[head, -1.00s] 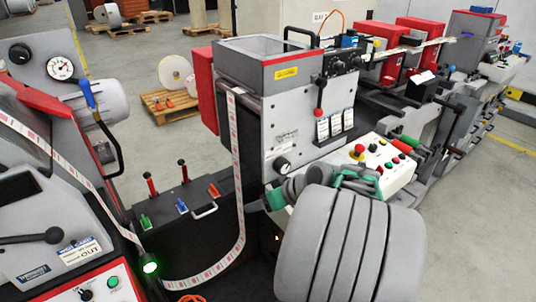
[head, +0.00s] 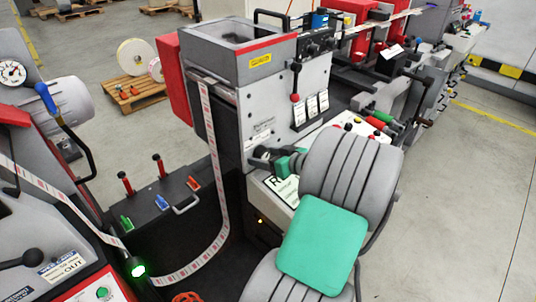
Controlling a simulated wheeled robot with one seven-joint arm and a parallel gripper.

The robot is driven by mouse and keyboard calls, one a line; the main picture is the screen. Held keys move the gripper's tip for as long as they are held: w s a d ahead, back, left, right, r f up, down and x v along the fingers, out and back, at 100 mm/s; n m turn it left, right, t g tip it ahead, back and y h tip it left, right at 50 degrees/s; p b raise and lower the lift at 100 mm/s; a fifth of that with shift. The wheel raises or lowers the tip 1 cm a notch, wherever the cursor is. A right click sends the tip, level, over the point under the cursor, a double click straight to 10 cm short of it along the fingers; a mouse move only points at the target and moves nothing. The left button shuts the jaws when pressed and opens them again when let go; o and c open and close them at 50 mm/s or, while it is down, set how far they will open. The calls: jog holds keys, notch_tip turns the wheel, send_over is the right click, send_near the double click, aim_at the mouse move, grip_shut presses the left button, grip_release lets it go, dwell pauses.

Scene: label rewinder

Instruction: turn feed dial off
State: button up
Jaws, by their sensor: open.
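The feed dial is not clearly visible. A small round black-and-white dial showed low on the grey machine front a second ago, and my gripper now covers that spot. My gripper (head: 266,160), with dark fingers and a green part behind them, is at the lower front of the grey machine panel (head: 270,110). It is open. I cannot tell whether its fingers touch the dial or sit around it. My large grey arm hides much of the area to the right and below.
A black lever with a red knob (head: 295,98) and white tags hang above my gripper. A sloped white button panel (head: 352,130) is partly behind my arm. A printed label web (head: 213,140) hangs to the left. Open floor lies at right.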

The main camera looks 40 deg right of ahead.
jog(key=c, duration=1.3)
jog(key=shift+d, duration=0.3)
jog(key=shift+c, duration=0.3)
jog(key=shift+a, duration=0.15)
jog(key=shift+f+h+b, duration=0.25)
jog(key=shift+h+b, duration=0.05)
jog(key=shift+b, duration=0.9)
jog(key=n+b, duration=0.1)
jog(key=b, duration=0.3)
jog(key=n+h+b, duration=0.1)
jog(key=b, duration=0.3)
jog(key=shift+a+f+n+h, duration=0.1)
jog(key=shift+f+n+h, duration=0.2)
jog(key=shift+n, duration=0.1)
jog(key=n+h+b, duration=0.1)
jog(key=b, duration=0.5)
jog(key=shift+r+n+b, duration=0.15)
jog(key=shift+n+b, duration=0.25)
jog(key=shift+a+r+n+h+b, duration=0.1)
jog(key=shift+r+n+h+b, duration=0.2)
jog(key=shift+b, duration=0.75)
jog(key=shift+r, duration=0.1)
